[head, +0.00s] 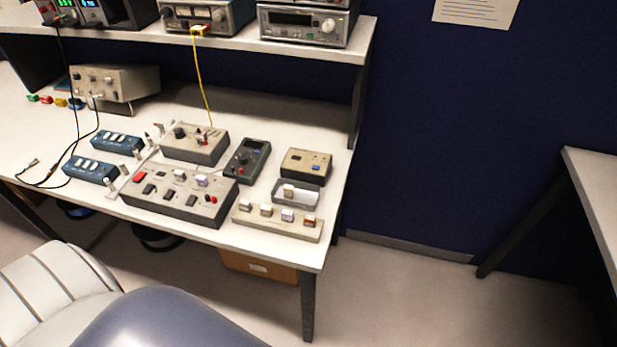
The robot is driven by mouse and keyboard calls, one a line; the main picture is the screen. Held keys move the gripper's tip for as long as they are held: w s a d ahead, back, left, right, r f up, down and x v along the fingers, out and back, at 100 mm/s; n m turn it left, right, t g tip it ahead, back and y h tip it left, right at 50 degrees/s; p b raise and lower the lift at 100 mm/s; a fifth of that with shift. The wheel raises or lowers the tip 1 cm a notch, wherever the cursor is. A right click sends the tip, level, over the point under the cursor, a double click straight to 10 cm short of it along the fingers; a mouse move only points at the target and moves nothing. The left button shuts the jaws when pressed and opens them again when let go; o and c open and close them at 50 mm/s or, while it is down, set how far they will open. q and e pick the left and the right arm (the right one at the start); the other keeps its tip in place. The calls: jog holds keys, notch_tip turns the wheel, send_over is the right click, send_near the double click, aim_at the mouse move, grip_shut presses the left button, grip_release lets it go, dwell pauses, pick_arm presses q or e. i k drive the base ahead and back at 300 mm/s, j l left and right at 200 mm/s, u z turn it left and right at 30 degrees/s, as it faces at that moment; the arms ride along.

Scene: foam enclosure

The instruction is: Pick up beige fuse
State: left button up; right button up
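A small beige fuse (289,191) is in the shallow grey tray (307,202) near the right end of the bench. In front of it, a long beige fuse strip (278,228) carries a row of small blocks. These include a pale one (245,204), a beige one (266,209), a lavender one (288,215) and an orange-red one (310,221). They are too small to tell in detail. Neither of my grippers is in view.
A beige-topped box (307,163) stands behind the tray, and a dark handheld meter (247,160) to its left. A wide switch panel (180,195) is left of the strip. A shelf (300,47) with instruments overhangs the back. The right-hand floor (400,290) is clear.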

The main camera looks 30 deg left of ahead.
aim_at(265, 210)
jog(key=u, duration=1.15)
